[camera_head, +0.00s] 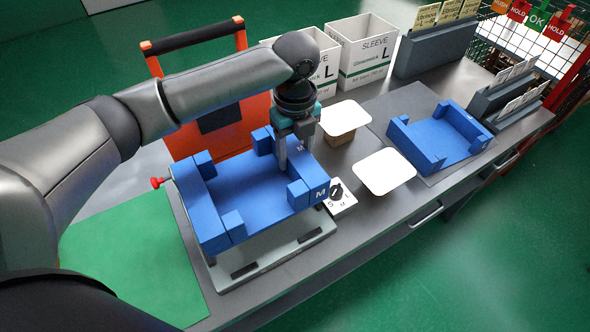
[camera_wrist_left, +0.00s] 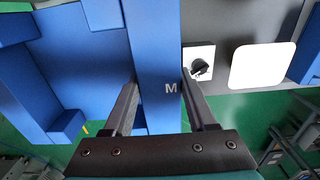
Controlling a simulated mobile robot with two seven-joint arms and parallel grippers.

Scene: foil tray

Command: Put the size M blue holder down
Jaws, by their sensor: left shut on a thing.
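The size M blue holder (camera_head: 250,188) is a blue tray-like block with raised end walls and corner posts, and its right wall carries a white M. My left gripper (camera_head: 292,158) reaches down from above and is shut on that right wall. In the left wrist view, the fingers (camera_wrist_left: 158,88) stand on either side of the blue wall (camera_wrist_left: 160,45) marked M. The holder is over a light grey base plate (camera_head: 272,262); whether it touches the plate I cannot tell. My right gripper is not in view.
A size dial (camera_head: 338,198) sits right of the holder. Two white pads (camera_head: 385,172) (camera_head: 346,115) lie beyond it. A second blue holder (camera_head: 440,138) is on a grey mat at right. White sleeve boxes (camera_head: 362,50) stand behind. A green mat (camera_head: 130,245) is at left.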

